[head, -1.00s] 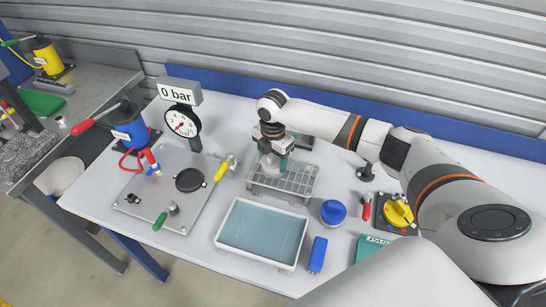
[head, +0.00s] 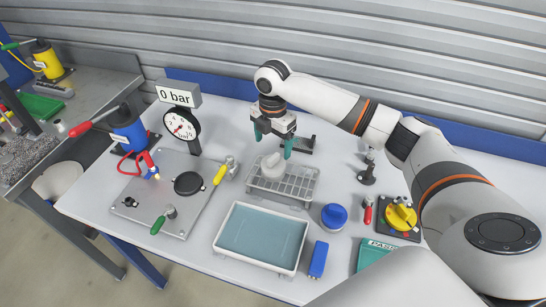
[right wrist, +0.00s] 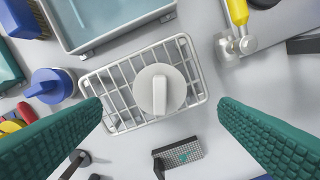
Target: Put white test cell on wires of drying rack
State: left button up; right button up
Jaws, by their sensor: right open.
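The white test cell (head: 273,165) is a round disc with a raised bar-shaped handle. It rests on the wires of the drying rack (head: 297,183), towards the rack's left back part in the head view. In the right wrist view the cell (right wrist: 159,90) lies on the wire grid (right wrist: 117,102), right of the rack's middle. My right gripper (head: 272,145) is open and empty above the cell, with its green fingers (right wrist: 160,135) wide apart and clear of it. My left gripper is not in view.
A tray of bluish liquid (head: 262,237) stands in front of the rack. A blue-capped jar (head: 333,215) and a blue brush (head: 318,258) are to the right. A metal plate (head: 165,200) with clamps and a gauge (head: 181,126) stands left. A small dark block (head: 300,143) lies behind.

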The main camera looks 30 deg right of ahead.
aim_at(273, 157)
jog(key=shift+r, duration=2.1)
